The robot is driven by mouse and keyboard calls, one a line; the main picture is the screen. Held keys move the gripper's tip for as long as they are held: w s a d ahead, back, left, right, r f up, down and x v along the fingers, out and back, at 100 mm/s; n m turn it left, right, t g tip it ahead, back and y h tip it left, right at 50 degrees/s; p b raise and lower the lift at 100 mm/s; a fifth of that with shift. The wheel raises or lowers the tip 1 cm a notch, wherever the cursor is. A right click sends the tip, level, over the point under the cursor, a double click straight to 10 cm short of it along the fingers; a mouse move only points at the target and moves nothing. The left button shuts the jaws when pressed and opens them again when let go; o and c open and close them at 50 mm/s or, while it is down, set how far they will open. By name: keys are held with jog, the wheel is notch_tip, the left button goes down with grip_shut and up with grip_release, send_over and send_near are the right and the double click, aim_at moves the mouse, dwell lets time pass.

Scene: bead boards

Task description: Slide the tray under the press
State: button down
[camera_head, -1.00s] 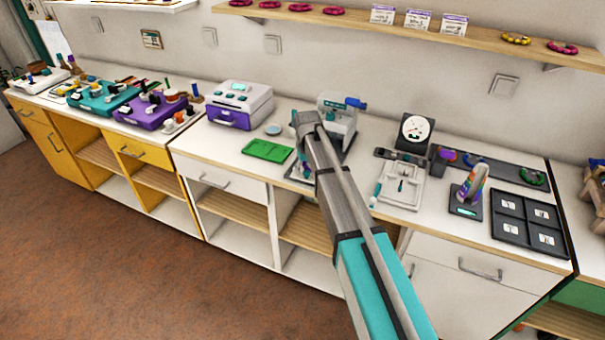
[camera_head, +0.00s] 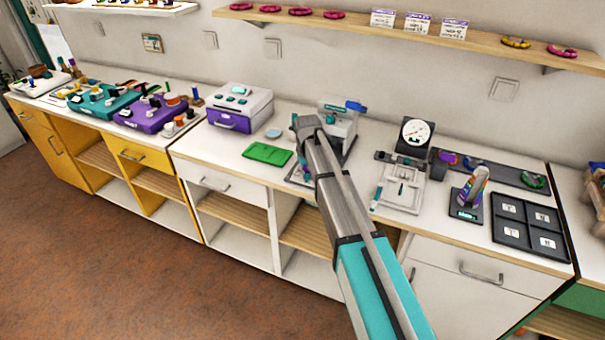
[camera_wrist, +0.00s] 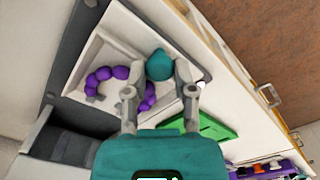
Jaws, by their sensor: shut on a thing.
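The tray (camera_wrist: 126,47) is a pale, shallow piece in the wrist view, with a ring of purple beads (camera_wrist: 104,74) lying on it. A teal knob (camera_wrist: 160,65) stands at its near side. My gripper (camera_wrist: 159,82) is shut on the knob, one finger on each side. The press (camera_head: 338,117) is a pale machine with a blue handle, standing on the bench behind my arm in the head view. My arm hides much of the tray and the press's lower front there.
A green mat (camera_head: 267,154) lies left of the press, and a purple-and-white box (camera_head: 240,107) stands beyond it. To the right are a dial gauge (camera_head: 416,132), a pale fixture plate (camera_head: 402,190) and a dark compartment tray (camera_head: 526,225). The bench's front edge is close to my arm.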

jog(key=w+d, duration=0.1)
jog(key=w, duration=0.2)
jog(key=w+d, duration=0.1)
jog(key=w, duration=0.3)
jog(key=w+d, duration=0.2)
jog(key=w, duration=0.2)
jog(key=shift+c, duration=2.2)
grip_release()
jog(key=shift+d, duration=0.1)
jog(key=shift+s, duration=0.1)
jog(key=s+d+r+p, duration=0.1)
jog(key=s+d, duration=0.2)
jog(key=s, duration=0.2)
jog(key=s+d+m, duration=0.1)
jog(key=s+d, duration=0.2)
jog(key=s, duration=0.3)
jog(key=s+d+r+m+p, duration=0.1)
jog(key=s+d, duration=0.2)
jog(key=s, duration=0.2)
jog(key=shift+s+d+r+p, duration=0.1)
jog(key=shift+s+r+p, duration=0.15)
jog(key=shift+r+p, duration=0.1)
jog(key=s+d+r+m+p, duration=0.1)
jog(key=s+d, duration=0.3)
jog(key=s, duration=0.6)
jog(key=s+d+r+m+p, duration=0.2)
jog(key=s+d, duration=0.2)
jog(key=s, duration=0.6)
jog(key=shift+s, duration=0.4)
